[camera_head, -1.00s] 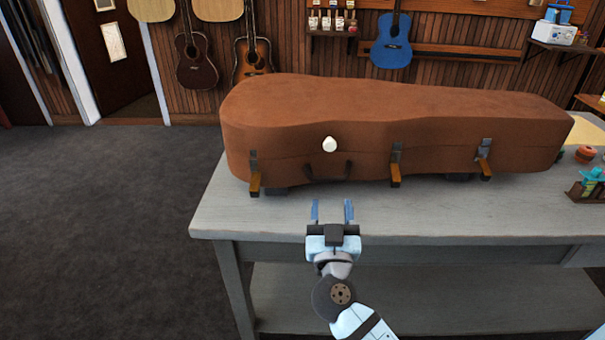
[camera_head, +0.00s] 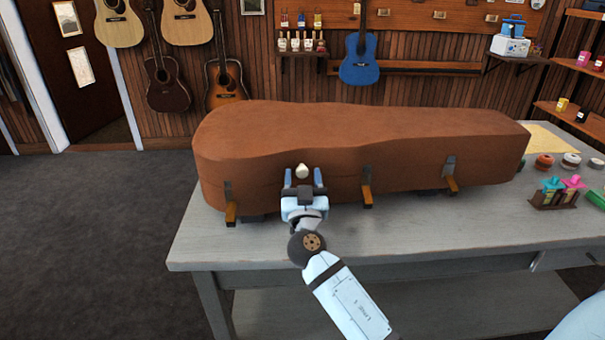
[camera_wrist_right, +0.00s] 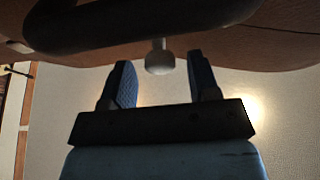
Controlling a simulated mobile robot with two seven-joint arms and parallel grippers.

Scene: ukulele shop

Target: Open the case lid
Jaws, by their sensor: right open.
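The brown case (camera_head: 350,135) lies on the grey table with its lid (camera_head: 330,118) down. A small white knob (camera_head: 302,171) sticks out of the case's front; it also shows in the wrist view (camera_wrist_right: 159,62). My right gripper (camera_head: 303,180) is open at the case's front, its blue fingers on either side of the knob. In the wrist view the fingertips (camera_wrist_right: 160,75) flank the knob with gaps on both sides. Several latches (camera_head: 366,185) hang on the front edge. The dark handle (camera_wrist_right: 130,22) shows in the wrist view but is hidden behind the gripper in the head view. My left gripper is out of view.
The grey table (camera_head: 400,238) has bare room in front of the case. A small rack with colourful items (camera_head: 556,192) and small round pots (camera_head: 571,160) stand at its right. Guitars, including a blue one (camera_head: 360,62), hang on the wall behind.

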